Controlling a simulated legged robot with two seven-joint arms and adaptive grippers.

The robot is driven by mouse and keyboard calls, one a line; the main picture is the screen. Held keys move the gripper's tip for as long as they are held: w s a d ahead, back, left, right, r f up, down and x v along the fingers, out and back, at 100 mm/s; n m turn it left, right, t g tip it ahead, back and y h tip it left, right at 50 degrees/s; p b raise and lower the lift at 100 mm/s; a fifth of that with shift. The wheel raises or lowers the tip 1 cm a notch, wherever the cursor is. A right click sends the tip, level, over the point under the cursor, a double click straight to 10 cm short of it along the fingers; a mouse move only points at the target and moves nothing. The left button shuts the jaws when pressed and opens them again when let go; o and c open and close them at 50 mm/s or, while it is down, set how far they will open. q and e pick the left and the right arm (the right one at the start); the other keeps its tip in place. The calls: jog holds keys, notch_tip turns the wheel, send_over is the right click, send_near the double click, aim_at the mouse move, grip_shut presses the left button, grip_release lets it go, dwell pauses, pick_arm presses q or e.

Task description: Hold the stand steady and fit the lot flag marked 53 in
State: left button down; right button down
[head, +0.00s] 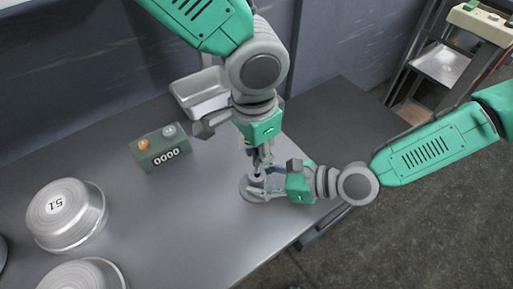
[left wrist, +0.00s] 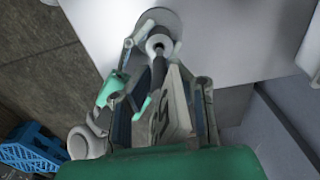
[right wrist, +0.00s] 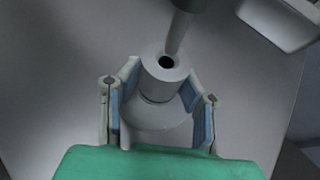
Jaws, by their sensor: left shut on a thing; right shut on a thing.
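The stand has a round base (head: 248,190) on the grey table near its right edge. In the right wrist view its post (right wrist: 165,85) is upright with a dark hole in the top. My right gripper (right wrist: 160,105) is shut around the post; in the head view it (head: 264,186) reaches in from the right. My left gripper (head: 262,160) is above the stand, shut on the flag. In the left wrist view the flag's pale plate (left wrist: 176,105) shows dark, partly hidden digits. The flag's rod (right wrist: 182,32) ends close to the hole; I cannot tell whether it touches the rim.
A green box (head: 160,150) with two knobs and "0000" stands left of the arms. A pale tray (head: 200,92) is behind. A round metal pan (head: 66,215) marked 51 and another pan (head: 82,276) are at the left. The table between is clear.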

pick_arm(q)
jog(key=shift+f, duration=2)
dwell(0.9)
jog(key=c, duration=1.4)
grip_release()
notch_tip(320, 180, up, 12)
jog(key=shift+s+f, duration=0.1)
jog(key=shift+s, duration=0.05)
pick_arm(e)
jog(key=c, duration=1)
grip_release()
